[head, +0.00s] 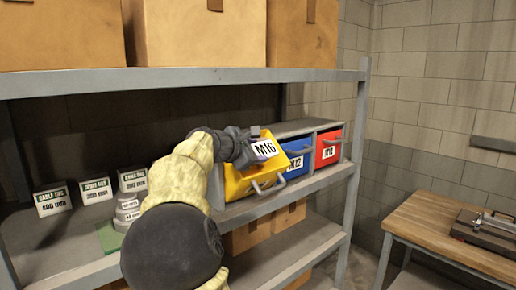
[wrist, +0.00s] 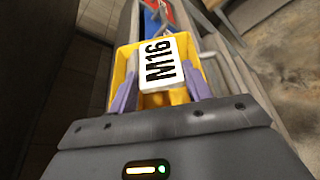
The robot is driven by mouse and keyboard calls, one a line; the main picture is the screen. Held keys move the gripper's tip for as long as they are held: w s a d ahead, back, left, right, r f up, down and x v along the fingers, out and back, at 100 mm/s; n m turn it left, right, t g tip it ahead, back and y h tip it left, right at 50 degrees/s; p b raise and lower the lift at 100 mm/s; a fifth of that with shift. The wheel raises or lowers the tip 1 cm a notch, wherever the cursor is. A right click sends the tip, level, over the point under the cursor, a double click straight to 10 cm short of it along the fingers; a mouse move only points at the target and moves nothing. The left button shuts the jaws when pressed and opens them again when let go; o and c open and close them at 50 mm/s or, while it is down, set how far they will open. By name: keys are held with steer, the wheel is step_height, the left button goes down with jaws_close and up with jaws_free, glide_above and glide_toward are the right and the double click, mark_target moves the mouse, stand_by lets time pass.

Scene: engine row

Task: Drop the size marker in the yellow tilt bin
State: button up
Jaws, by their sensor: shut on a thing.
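The marker covers much of the bin's inside. I cannot tell whether it touches the bin.
A blue bin (head: 295,158) and a red bin (head: 328,147) stand to the right in the same grey rack. Several white labelled boxes (head: 95,190) stand on the shelf at left. Cardboard boxes (head: 200,32) fill the upper shelf. A wooden bench (head: 440,225) is at right.

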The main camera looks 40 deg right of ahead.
steer(key=shift+w, duration=0.15)
steer(key=o, duration=1)
steer(key=shift+o, duration=0.2)
steer(key=shift+a, duration=0.15)
steer(key=shift+a+r, duration=0.1)
steer(key=shift+a, duration=0.2)
steer(key=b+v, duration=0.6)
steer(key=v, duration=1)
steer(key=shift+a+r+b, duration=0.2)
steer(key=shift+a+b, duration=0.05)
steer(key=shift+b, duration=0.05)
